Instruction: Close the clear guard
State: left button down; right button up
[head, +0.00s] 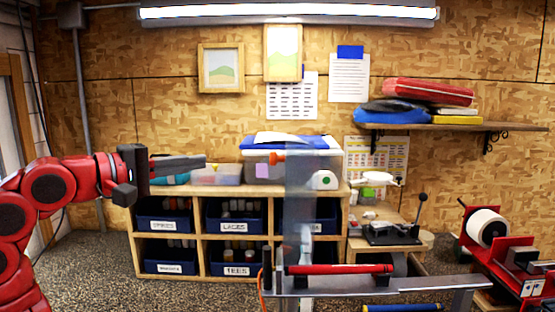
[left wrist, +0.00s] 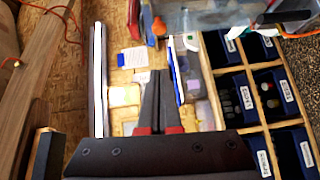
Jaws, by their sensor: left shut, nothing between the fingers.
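The clear guard (head: 299,215) is a see-through upright panel at the middle of the head view, standing over a grey bench (head: 420,284). A red bar (head: 340,269) lies level on the bench near the guard's foot. My left gripper (head: 204,162) reaches in from the left, shut and empty, pointing right toward the guard with a clear gap between them in the picture. Its closed fingers also show in the left wrist view (left wrist: 160,75). My right gripper is not in view.
A wooden shelf (head: 240,236) with blue bins (head: 168,259) stands behind; its bins also show in the left wrist view (left wrist: 288,90). A clear tote (head: 268,168) sits on top. A red stand with a white roll (head: 487,227) is at the right.

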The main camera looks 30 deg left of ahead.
pick_arm(q)
jog(key=d+p+x, duration=0.2)
jog(key=p+x, duration=0.5)
jog(key=x, duration=0.5)
jog(key=shift+d, duration=0.25)
jog(key=shift+f, duration=0.15)
